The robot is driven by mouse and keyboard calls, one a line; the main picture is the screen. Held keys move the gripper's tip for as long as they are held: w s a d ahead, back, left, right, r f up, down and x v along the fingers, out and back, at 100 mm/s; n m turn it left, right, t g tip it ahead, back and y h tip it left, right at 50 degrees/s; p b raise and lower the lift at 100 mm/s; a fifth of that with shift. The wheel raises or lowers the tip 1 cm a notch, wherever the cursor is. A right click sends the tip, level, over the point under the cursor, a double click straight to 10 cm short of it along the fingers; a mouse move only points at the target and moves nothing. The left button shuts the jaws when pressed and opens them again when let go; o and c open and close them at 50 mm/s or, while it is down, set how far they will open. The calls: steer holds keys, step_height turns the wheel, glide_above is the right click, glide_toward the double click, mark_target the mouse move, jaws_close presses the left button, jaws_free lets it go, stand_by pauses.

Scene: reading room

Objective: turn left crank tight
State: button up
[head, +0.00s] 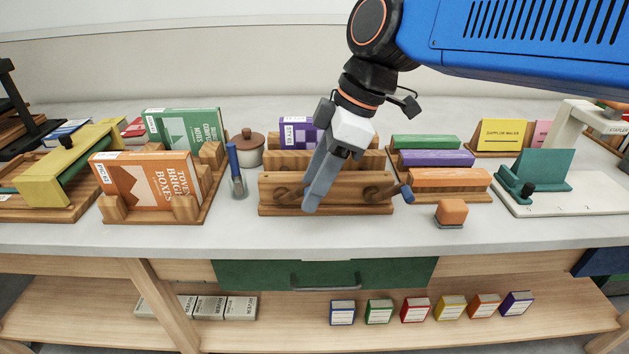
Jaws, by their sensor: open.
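A wooden book press (335,208) stands in the middle of the counter with a purple book (296,133) behind its front bar. Two dark wooden cranks are on its front face. The left crank (284,193) reaches to the right toward my fingers; its handle end is hidden behind them. The right crank (377,193) also points right and ends in a blue handle (407,193). My gripper (313,205) is open, fingers pointing down in front of the press at the left crank's outer end. The fingers overlap in this view, and I cannot tell whether they touch the crank.
An orange book in a wooden stand (147,217), a brush (238,180) and a brown-lidded jar (250,150) are on the left. A small orange block (451,213) and coloured bars in a rack (440,193) are on the right. The counter's front strip is clear.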

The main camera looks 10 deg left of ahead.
steer(key=shift+c, duration=0.3)
jaws_close()
